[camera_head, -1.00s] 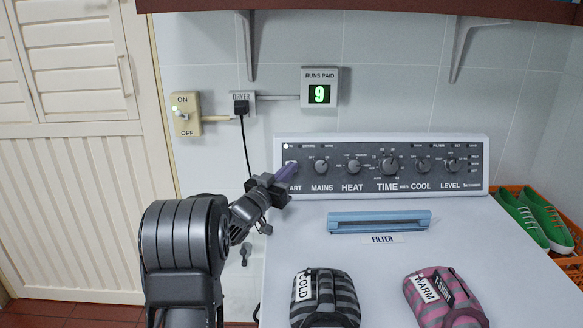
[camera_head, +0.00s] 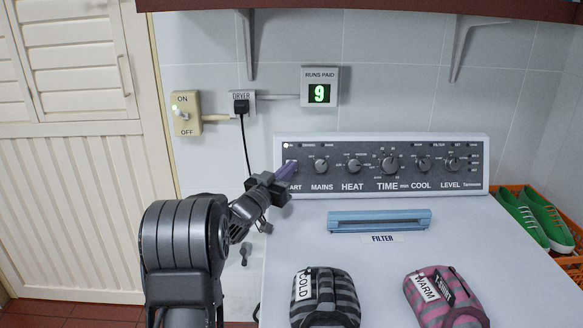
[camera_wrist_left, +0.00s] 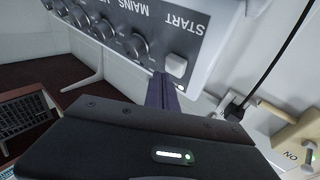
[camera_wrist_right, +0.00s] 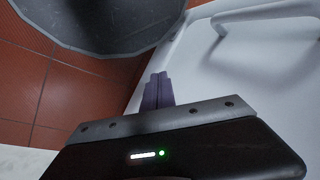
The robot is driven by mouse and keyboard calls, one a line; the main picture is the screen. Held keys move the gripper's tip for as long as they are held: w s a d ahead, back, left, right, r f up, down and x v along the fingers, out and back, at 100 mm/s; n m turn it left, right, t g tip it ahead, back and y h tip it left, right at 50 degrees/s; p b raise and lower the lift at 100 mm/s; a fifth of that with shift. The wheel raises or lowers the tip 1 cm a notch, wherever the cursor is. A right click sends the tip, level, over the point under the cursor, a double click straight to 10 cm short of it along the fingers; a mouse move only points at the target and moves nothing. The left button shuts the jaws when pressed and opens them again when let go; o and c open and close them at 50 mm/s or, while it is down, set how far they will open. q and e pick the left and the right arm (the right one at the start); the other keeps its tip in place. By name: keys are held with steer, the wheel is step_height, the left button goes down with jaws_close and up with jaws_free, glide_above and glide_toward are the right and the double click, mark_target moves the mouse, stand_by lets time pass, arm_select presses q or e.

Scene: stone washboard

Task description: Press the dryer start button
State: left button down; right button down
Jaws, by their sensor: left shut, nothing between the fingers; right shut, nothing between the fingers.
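The dryer's control panel (camera_head: 440,180) stands at the back of the white dryer top. The white square START button (camera_wrist_left: 176,64) shows beside the word START in the left wrist view. My left gripper (camera_head: 288,171) is at the panel's left end, its purple fingers shut and empty, partly covering the START label in the head view. In the left wrist view its fingertips (camera_wrist_left: 162,84) are right beside the button; I cannot tell whether they touch it. My right gripper (camera_wrist_right: 158,90) is shut and empty, low beside a white surface, and out of the head view.
A runs-paid display (camera_head: 320,92) reads 9. The wall switch (camera_head: 186,114) has a lit green light. A blue filter handle (camera_head: 379,221) and two striped pouches, COLD (camera_head: 325,298) and WARM (camera_head: 445,300), are on the dryer top. Green shoes (camera_head: 536,220) sit in an orange crate at right.

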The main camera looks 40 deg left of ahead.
arm_select(q)
steer(key=shift+w+a+f, duration=0.15)
